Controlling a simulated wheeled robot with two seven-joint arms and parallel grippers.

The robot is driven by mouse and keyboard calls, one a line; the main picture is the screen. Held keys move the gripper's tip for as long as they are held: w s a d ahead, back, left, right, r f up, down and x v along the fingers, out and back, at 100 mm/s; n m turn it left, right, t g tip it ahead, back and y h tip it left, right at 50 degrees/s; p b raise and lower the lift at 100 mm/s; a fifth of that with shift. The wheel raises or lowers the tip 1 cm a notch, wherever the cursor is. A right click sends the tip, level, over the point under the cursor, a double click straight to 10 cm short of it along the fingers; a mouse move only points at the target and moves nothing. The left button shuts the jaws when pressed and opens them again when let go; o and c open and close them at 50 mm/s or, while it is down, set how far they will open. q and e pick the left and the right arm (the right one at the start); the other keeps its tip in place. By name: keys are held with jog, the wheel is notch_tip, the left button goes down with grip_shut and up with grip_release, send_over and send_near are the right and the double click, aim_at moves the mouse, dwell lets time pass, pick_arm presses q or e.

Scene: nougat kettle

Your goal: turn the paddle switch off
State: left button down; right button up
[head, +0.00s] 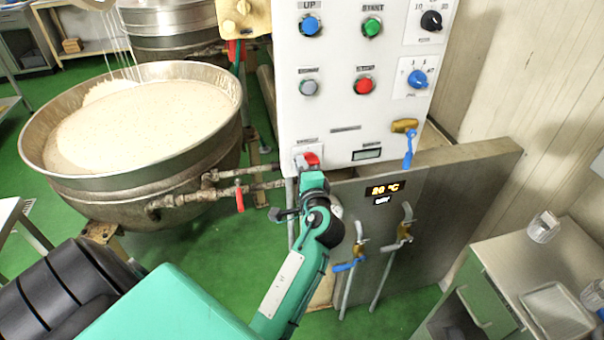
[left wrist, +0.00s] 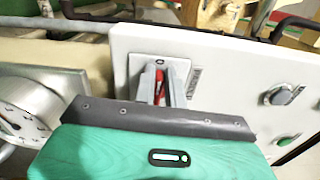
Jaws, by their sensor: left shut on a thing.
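The paddle switch is a red knob (head: 311,159) at the lower left corner of the white control panel (head: 345,110). In the left wrist view the red paddle (left wrist: 159,84) stands between the two grey fingers, on a small metal plate. My left gripper (head: 311,172) reaches up to it from below and is shut on it. The gripper body hides the lower part of the switch in the head view. The paddle's exact angle is hard to tell. My right gripper is in neither view.
Blue, green, red and grey buttons and two dials sit higher on the panel. A large kettle (head: 150,180) of pale mix stands at the left, with pipes close to my gripper. A bench (head: 535,270) is at lower right.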

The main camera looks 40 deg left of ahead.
pick_arm(q)
jog(key=shift+f+n+b, duration=0.2)
jog(key=shift+n+b, duration=0.1)
jog(key=shift+n, duration=0.1)
jog(key=c, duration=1.5)
grip_release()
jog(key=shift+o, duration=0.2)
jog(key=shift+r, duration=0.1)
